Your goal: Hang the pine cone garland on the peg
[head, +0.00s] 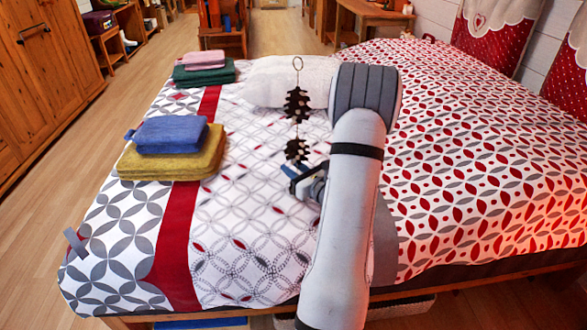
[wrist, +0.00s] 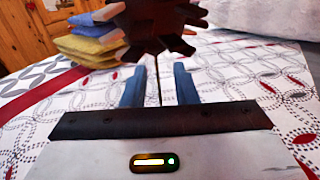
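The pine cone garland has a small ring at its top and dark cones on a thin string. In the head view its upper cone (head: 297,104) and lower cone (head: 297,150) line up above my gripper (head: 305,182), over the bed. In the wrist view a dark cone (wrist: 160,25) fills the top middle, and the string runs down between the blue fingers of my gripper (wrist: 160,85). The fingers stand apart, with a gap on both sides of the string. I cannot make out a peg in either view.
The bed (head: 460,150) fills the middle and right. Blue and yellow folded cloths (head: 170,160) lie at its left, with green and pink ones (head: 205,70) farther back. A white pillow (head: 260,85) lies behind the garland. A wardrobe (head: 45,80) stands left; floor is clear beside it.

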